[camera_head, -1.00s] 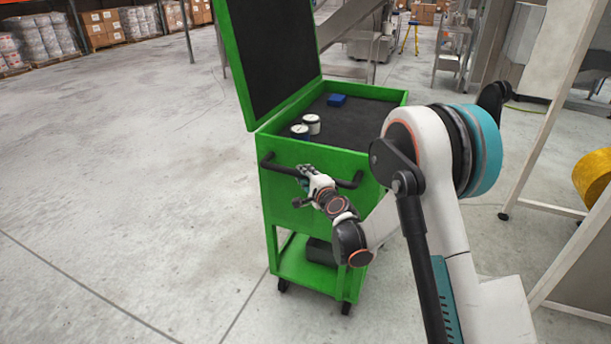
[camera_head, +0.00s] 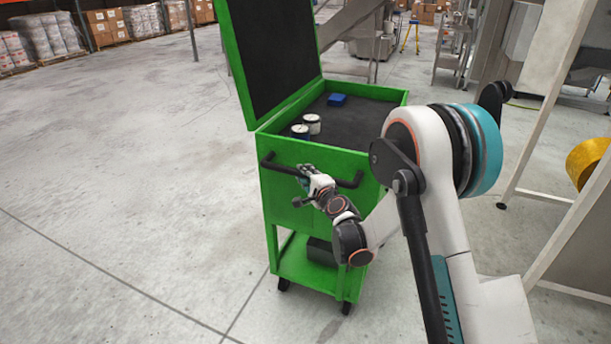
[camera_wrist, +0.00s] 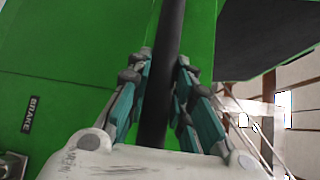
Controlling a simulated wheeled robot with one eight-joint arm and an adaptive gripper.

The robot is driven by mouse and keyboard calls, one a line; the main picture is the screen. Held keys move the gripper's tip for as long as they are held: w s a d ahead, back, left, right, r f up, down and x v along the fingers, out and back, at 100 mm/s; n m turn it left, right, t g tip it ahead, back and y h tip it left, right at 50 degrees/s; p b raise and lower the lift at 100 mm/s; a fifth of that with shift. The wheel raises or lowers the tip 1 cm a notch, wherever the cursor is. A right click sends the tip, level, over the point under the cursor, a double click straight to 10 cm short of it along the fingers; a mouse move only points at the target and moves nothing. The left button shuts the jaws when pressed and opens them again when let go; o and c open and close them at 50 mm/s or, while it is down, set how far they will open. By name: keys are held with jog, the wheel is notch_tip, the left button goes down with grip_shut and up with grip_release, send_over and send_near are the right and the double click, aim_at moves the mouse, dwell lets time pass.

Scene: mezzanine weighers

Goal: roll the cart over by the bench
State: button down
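The green cart (camera_head: 315,165) stands upright in front of me in the head view, its black-lined lid raised at the left. A black push handle (camera_head: 352,181) runs across its near side. My gripper (camera_head: 305,181) is at the left half of this handle. In the wrist view, the gripper's teal-padded fingers (camera_wrist: 163,95) lie on both sides of the dark handle bar (camera_wrist: 168,40) and look closed around it. A "BRAKE" label (camera_wrist: 31,114) shows on the cart's green panel. I cannot pick out the bench with certainty.
Two white-topped cans (camera_head: 312,122) and a blue box (camera_head: 337,99) sit on the cart's black top. A pale frame (camera_head: 540,120) and a yellow round object (camera_head: 588,162) stand at the right. Steel equipment is behind. Open concrete floor (camera_head: 110,150) lies left.

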jog(key=c, duration=1.4)
grip_release()
jog(key=v, duration=1.2)
jog(key=shift+r, duration=0.1)
